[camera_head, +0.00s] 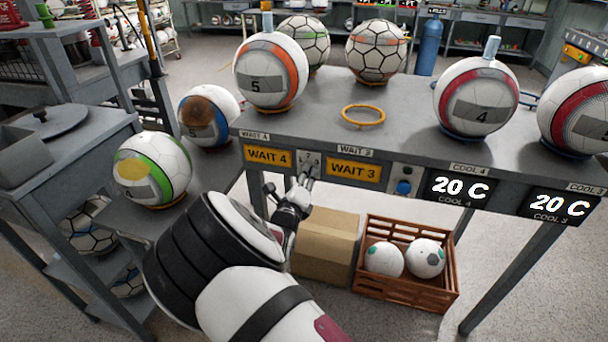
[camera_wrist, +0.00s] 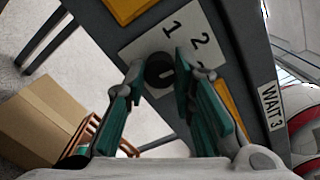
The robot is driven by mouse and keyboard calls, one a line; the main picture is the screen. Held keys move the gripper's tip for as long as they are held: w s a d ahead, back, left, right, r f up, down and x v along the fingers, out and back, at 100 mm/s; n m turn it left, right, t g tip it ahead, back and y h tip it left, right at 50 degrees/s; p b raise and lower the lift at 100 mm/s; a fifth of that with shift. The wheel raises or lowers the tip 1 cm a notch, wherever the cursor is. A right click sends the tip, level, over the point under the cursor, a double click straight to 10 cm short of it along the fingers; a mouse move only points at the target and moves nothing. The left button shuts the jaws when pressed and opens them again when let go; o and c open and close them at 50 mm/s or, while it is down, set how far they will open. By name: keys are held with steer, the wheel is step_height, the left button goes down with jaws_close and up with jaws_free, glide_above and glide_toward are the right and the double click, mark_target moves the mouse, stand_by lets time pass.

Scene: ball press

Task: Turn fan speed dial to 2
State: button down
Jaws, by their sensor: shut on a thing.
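The fan speed dial (camera_wrist: 157,76) is a small dark round knob on a pale plate (camera_wrist: 192,20) on the table's front edge. The plate carries the digits 1 and 2. My gripper (camera_wrist: 159,66) has its two teal-padded fingers around the dial and is shut on it. In the head view the plate (camera_head: 309,158) shows between the WAIT 4 and WAIT 3 signs, with my gripper (camera_head: 303,181) at its lower part. The dial's pointer is not visible, so I cannot tell its setting.
The yellow WAIT 4 sign (camera_head: 268,156) and WAIT 3 sign (camera_head: 354,171) flank the plate. A blue button (camera_head: 403,187) is to the right. A cardboard box (camera_head: 327,246) and a brown crate (camera_head: 405,293) with two balls stand below. Several balls and a yellow ring (camera_head: 363,114) rest on top.

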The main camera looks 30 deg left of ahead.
steer(key=shift+n, duration=0.5)
steer(key=c, duration=1.3)
jaws_free()
steer(key=shift+c, duration=0.2)
steer(key=v, duration=1.2)
